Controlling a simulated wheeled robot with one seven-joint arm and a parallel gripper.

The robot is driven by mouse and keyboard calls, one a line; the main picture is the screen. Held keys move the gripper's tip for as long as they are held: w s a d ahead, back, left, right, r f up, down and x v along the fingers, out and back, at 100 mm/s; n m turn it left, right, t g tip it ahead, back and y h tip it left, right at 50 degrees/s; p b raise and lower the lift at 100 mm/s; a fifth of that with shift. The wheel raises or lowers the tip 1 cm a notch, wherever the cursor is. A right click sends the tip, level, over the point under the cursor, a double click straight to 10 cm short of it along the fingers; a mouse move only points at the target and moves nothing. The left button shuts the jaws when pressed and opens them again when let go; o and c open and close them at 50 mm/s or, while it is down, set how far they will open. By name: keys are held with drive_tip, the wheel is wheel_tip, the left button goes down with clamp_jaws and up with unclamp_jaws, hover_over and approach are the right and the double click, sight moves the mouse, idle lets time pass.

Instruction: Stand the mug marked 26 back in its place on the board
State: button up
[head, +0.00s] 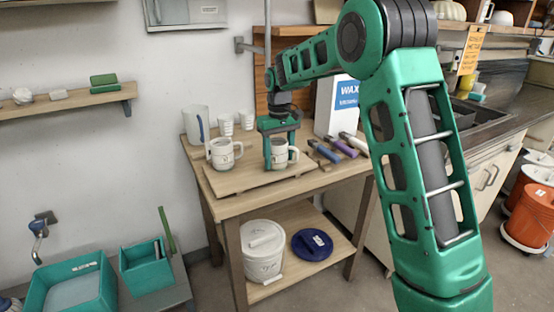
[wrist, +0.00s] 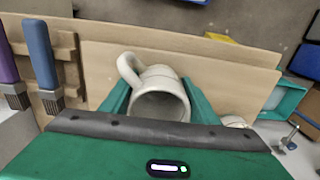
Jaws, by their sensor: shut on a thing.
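A white mug (head: 281,156) is between the green fingers of my gripper (head: 280,146), over the board, with its handle to the right. The wrist view looks into this mug (wrist: 160,100), held between both fingers, its handle at the upper left. My gripper is shut on it. Its base is at or just above the wooden board (head: 236,182); I cannot tell whether it touches. A second white mug (head: 222,154) stands upright on the board's left part, with dark marks on its side. I cannot read a number on either mug.
Brushes (head: 342,147) lie to the right, near a white WAX container (head: 338,104). A white bucket (head: 262,248) and a blue lid (head: 312,245) are on the lower shelf. The board's front left is clear.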

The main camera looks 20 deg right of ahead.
drive_tip(key=o, duration=1.4)
drive_tip(key=shift+f, duration=0.1)
wheel_tip(320, 180, up, 12)
drive_tip(key=s+d+r+m, duration=0.1)
drive_tip(key=s+d+m, duration=0.1)
drive_tip(key=s+d, duration=0.8)
drive_tip(key=s+d+f+m, duration=0.2)
drive_tip(key=s+f, duration=0.2)
drive_tip(key=s, duration=0.8)
drive_tip(key=s+d+f+m, duration=0.2)
drive_tip(key=s+f, duration=0.1)
drive_tip(key=s, duration=0.9)
drive_tip(key=s+d+f+m, duration=0.2)
drive_tip(key=s+d+f, duration=0.1)
drive_tip(key=s, duration=0.9)
drive_tip(key=shift+s+f+m, duration=0.2)
drive_tip(key=shift+f+m, duration=0.1)
drive_tip(key=shift+f, duration=0.5)
